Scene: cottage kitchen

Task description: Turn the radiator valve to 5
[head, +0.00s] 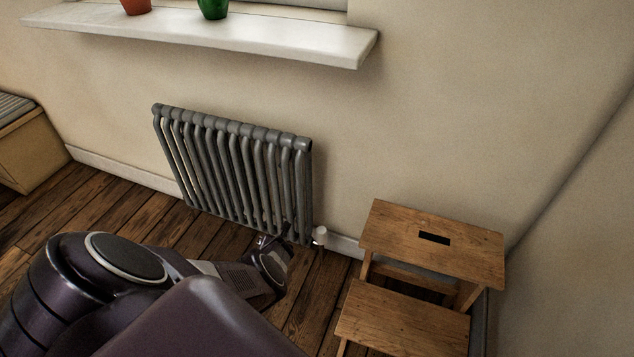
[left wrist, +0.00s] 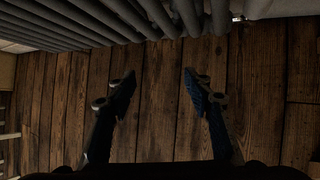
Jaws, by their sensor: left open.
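The radiator valve (head: 320,234) is a small white knob at the lower right corner of the grey radiator (head: 240,170). Its number markings are too small to read. My left gripper (head: 274,241) is low by the radiator's bottom edge, to the left of the valve and apart from it. In the left wrist view the gripper (left wrist: 160,76) is open and empty, its two fingers spread over the floorboards. The radiator's columns (left wrist: 100,20) run along the top of that view. A small bright bit at the top right there is too unclear to name. My right gripper is not in view.
A wooden step stool (head: 430,240) stands right of the valve. A white windowsill (head: 210,36) with an orange pot (head: 136,5) and a green pot (head: 213,8) juts out above the radiator. A wooden bench (head: 30,145) is at far left. Plank floor (head: 110,200) is clear before the radiator.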

